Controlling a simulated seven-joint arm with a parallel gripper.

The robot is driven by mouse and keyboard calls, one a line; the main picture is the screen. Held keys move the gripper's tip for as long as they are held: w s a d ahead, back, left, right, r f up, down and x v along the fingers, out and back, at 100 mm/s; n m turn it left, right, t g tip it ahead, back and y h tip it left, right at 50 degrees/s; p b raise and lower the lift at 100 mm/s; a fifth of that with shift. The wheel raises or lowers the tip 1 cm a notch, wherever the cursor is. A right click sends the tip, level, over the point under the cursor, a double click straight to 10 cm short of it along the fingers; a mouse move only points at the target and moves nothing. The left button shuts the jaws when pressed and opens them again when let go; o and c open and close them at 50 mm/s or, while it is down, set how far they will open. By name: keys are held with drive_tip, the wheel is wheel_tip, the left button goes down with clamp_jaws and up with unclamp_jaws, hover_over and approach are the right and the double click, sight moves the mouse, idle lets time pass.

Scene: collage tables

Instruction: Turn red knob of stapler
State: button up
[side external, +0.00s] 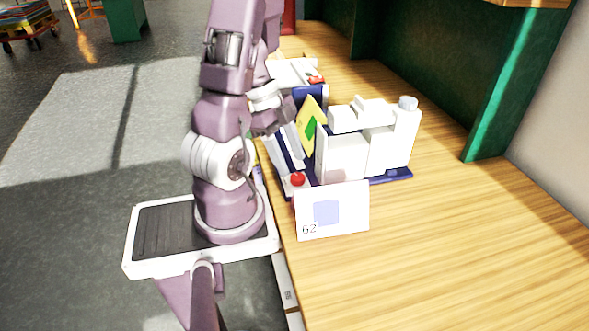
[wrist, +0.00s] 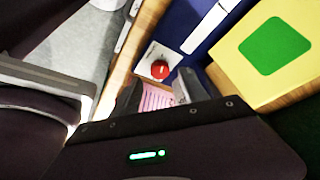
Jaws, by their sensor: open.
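A red knob (wrist: 160,69) sits on a white block beside a dark blue base (wrist: 197,35) with a white bar; I take these to be the stapler. In the side view a red knob (side external: 298,180) shows at the near end of a blue-and-white device by the table's left edge. My gripper (wrist: 157,92) is open. Its two fingers point toward the knob and stay apart from it, with the knob just beyond the tips. A pink striped patch shows between the fingers. In the side view my gripper is mostly hidden behind my arm and hard to make out.
A yellow card with a green square (side external: 306,135) stands close beside the device. White boxes on a blue base (side external: 345,158) stand to its right, and a white sign (side external: 350,215) stands in front. Another red-topped item (side external: 315,79) is farther back. The table's right front is clear.

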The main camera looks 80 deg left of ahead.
sight(297, 176)
drive_tip(key=x, duration=0.3)
drive_tip(key=shift+w+d+f, duration=0.1)
drive_tip(key=shift+f, duration=0.2)
drive_tip(key=shift+c, duration=0.2)
clamp_jaws()
drive_tip(key=m, duration=0.2)
drive_tip(key=m+g+h, duration=0.1)
drive_tip(key=m, duration=0.1)
drive_tip(key=shift+w+m+g, duration=0.15)
drive_tip(key=shift+m+g, duration=0.15)
drive_tip(key=shift+m, duration=0.1)
drive_tip(key=shift+o, duration=0.2)
unclamp_jaws()
